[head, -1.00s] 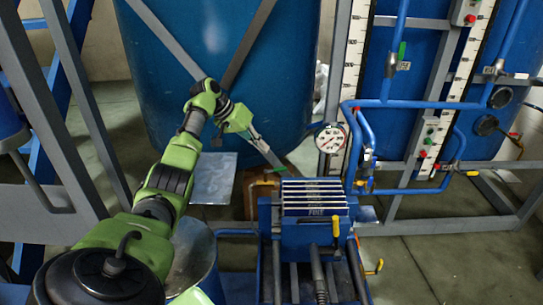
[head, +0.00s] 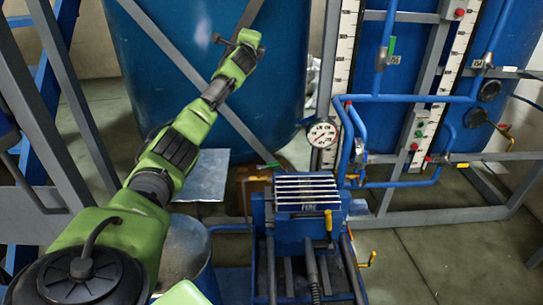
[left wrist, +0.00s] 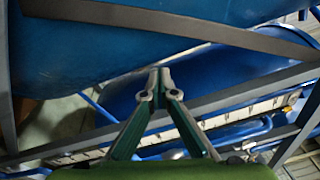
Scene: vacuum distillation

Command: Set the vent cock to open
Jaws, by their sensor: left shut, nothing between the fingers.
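Several valve handles are in the head view, and I cannot tell for sure which is the vent cock. A green handle (head: 392,45) stands along an upright blue pipe beside a small tag. Another green handle (head: 268,166) is behind the pump's finned block. Yellow handles show by the gauge pipes (head: 351,177) and at the pump (head: 329,220). My left gripper (left wrist: 159,78) is shut and empty in the left wrist view, its tips together in front of blue tanks and grey bars. My right gripper is not in view.
A large blue tank (head: 165,85) stands behind my left arm, crossed by grey braces (head: 245,125). A pressure gauge (head: 322,134) and blue pipes (head: 425,98) are to the right. The pump's finned block (head: 305,190) is low centre. Floor (head: 440,255) at lower right is clear.

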